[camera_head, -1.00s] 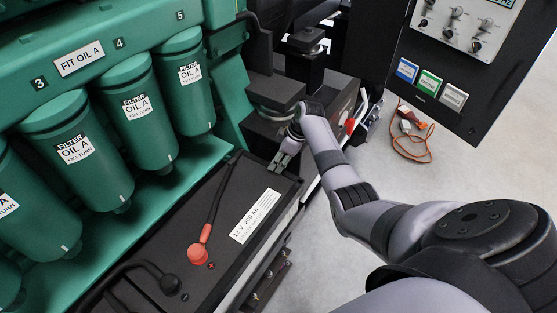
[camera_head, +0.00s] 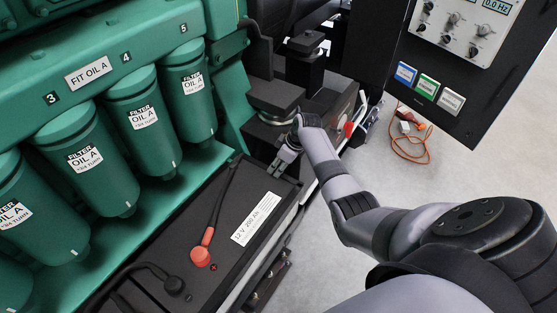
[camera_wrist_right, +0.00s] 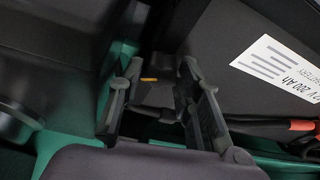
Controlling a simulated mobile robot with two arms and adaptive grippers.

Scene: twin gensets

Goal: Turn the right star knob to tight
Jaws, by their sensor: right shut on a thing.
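The right star knob is mostly hidden in the head view, where my right gripper (camera_head: 281,164) reaches down at the far end of the black battery. In the right wrist view, a dark knob-like part (camera_wrist_right: 154,96) with a short orange-yellow mark lies between the two fingers of my right gripper (camera_wrist_right: 158,76). The fingers are shut on this part, which I take to be the star knob. Its star shape and any tight marking cannot be made out. My left gripper is not in view.
The black battery (camera_head: 222,262) with a red terminal cap (camera_head: 200,257) lies near the gripper. Green oil filters (camera_head: 90,165) line the left. A control panel (camera_head: 455,60) hangs at the upper right. An orange cable (camera_head: 412,150) lies on open grey floor.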

